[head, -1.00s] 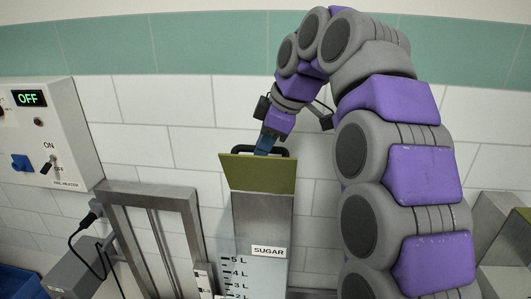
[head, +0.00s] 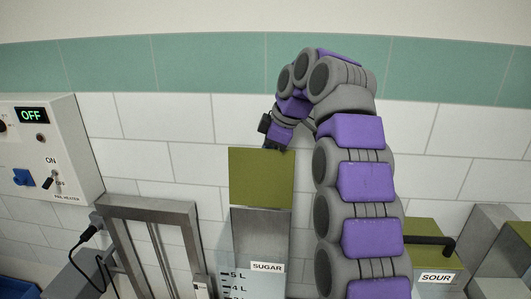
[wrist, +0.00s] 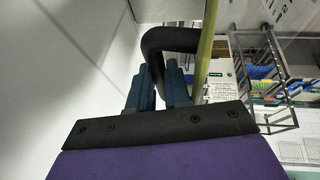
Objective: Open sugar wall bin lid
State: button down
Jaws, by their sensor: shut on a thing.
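The sugar wall bin (head: 260,235) stands against the tiled wall, with a "SUGAR" label and litre marks on its front. Its olive-green lid (head: 262,177) is raised and stands nearly upright, its broad face towards the head camera. In the wrist view the lid shows edge-on as a thin green strip (wrist: 206,45). The lid's black handle (wrist: 170,40) passes down to the blue fingers of my gripper (wrist: 160,85), which is shut on it. In the head view the fingers and handle are hidden behind the lid, below my purple wrist.
A bin labelled "SOUR" (head: 432,268) with a closed green lid and black handle stands at the right. A metal frame (head: 150,220) is left of the sugar bin. A control box (head: 45,150) reading "OFF" hangs on the wall at far left.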

jog(key=shift+w+d, duration=0.1)
jog(key=shift+w, duration=0.15)
jog(key=c, duration=1.4)
grip_release()
jog(key=shift+w, duration=0.1)
jog(key=shift+c, duration=0.2)
jog(key=shift+o, duration=0.7)
jog(key=shift+w+f, duration=0.1)
jog(key=shift+w, duration=0.1)
jog(key=shift+o, duration=1.1)
